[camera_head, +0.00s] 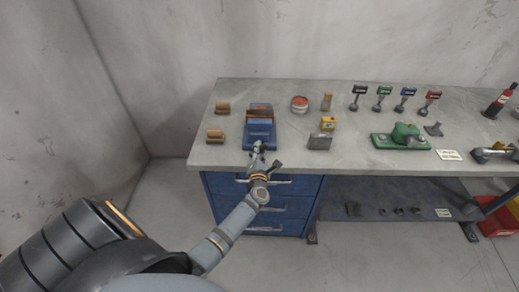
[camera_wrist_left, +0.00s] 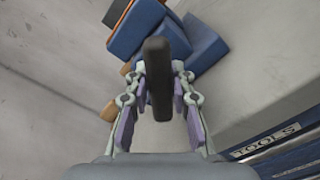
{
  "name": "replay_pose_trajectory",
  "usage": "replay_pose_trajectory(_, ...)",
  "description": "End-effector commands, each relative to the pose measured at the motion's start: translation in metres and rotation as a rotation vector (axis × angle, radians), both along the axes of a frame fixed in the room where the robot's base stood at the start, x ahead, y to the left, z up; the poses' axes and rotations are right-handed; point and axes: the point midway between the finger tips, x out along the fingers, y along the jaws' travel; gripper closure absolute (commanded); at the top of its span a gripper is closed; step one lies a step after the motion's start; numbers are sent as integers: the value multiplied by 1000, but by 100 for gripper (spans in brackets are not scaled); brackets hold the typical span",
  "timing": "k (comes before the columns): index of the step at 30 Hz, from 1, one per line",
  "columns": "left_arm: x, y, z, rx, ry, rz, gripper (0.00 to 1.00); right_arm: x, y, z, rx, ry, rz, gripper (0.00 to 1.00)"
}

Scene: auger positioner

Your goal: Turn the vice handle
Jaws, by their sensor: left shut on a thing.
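The blue vice (camera_head: 259,133) stands near the front left edge of the bench, with an orange-brown piece (camera_head: 260,114) across its top. In the left wrist view the vice's blue body (camera_wrist_left: 143,28) is just beyond the fingers. My left gripper (camera_head: 258,152) is at the front of the vice. The dark vice handle (camera_wrist_left: 158,80) lies lengthwise between its two purple-padded fingers, and the gripper is shut on it. The fingers hide part of the vice's front in the head view. My right gripper is not in view.
Wooden blocks (camera_head: 215,136) lie left of the vice on the grey bench (camera_head: 350,155). A grey metal block (camera_head: 320,141) and a green vice-like tool (camera_head: 405,134) stand to the right. Blue drawers (camera_head: 225,186) are below the bench edge, under my left arm.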

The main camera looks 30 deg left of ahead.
Motion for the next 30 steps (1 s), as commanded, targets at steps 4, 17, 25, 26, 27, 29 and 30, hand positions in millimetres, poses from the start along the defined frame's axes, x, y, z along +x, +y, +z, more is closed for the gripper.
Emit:
replay_pose_trajectory(4, 0, 0, 0, 23, 15, -1, 100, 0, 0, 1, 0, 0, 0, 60)
replay_pose_trajectory(17, 0, 0, -1, 28, 19, -1, 100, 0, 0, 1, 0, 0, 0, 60)
replay_pose_trajectory(25, 0, 0, -1, 27, 17, -1, 55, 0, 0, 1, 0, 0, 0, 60)
replay_pose_trajectory(26, 0, 0, -1, 27, 17, -1, 55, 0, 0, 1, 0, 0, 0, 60)
replay_pose_trajectory(27, 0, 0, -1, 27, 17, -1, 55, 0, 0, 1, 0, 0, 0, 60)
replay_pose_trajectory(29, 0, 0, -1, 26, 17, -1, 55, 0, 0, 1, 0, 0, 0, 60)
replay_pose_trajectory(30, 0, 0, -1, 26, 17, -1, 55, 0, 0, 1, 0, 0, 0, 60)
